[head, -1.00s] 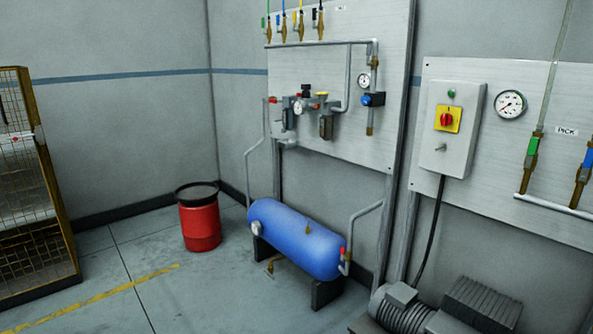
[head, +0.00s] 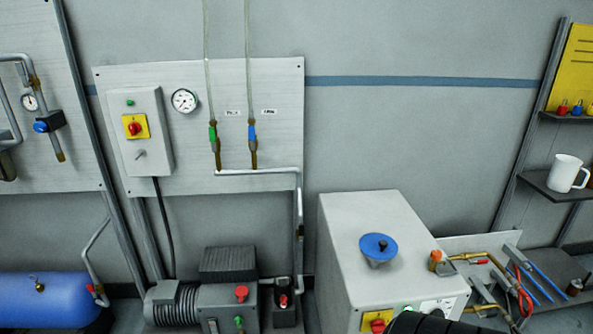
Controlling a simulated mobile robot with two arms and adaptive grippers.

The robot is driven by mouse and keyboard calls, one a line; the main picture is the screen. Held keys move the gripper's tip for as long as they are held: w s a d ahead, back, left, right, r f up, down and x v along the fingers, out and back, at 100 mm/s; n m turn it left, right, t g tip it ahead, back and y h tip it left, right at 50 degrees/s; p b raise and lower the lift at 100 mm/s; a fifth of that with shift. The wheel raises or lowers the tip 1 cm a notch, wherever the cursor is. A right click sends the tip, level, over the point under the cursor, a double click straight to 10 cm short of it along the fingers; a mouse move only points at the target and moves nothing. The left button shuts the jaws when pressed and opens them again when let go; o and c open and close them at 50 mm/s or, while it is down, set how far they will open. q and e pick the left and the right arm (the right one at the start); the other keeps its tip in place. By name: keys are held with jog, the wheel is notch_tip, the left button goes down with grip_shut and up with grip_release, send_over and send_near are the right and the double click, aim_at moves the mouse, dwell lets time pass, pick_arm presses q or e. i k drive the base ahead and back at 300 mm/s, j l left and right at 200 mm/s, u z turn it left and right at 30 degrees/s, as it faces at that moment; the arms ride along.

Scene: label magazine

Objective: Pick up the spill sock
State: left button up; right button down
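I cannot make out a spill sock in the head view. A dark rounded shape (head: 420,323) is cut off by the bottom edge, in front of the grey cabinet, and I cannot tell what it is. Neither of my grippers can be made out in this view.
A grey cabinet (head: 365,230) with a blue funnel-like part (head: 378,247) on top stands right of centre. A pump (head: 215,300) and blue tank (head: 45,298) are at lower left. A bench (head: 545,285) with pipes and tools and a shelf with a white mug (head: 567,173) are at right.

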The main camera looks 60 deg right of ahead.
aim_at(532, 298)
jog(key=z, duration=3.35)
jog(key=i+l+z, duration=0.55)
jog(key=i, duration=0.35)
jog(key=i+l+z, duration=0.3)
jog(key=i, duration=0.15)
jog(key=i+z, duration=0.25)
jog(key=i, duration=0.25)
jog(key=i+u, duration=0.35)
jog(key=i, duration=0.15)
jog(key=i+l+u, duration=0.15)
jog(key=i+u, duration=0.15)
jog(key=i, duration=0.2)
jog(key=i+l+u, duration=0.35)
jog(key=i, duration=0.15)
jog(key=j, duration=0.1)
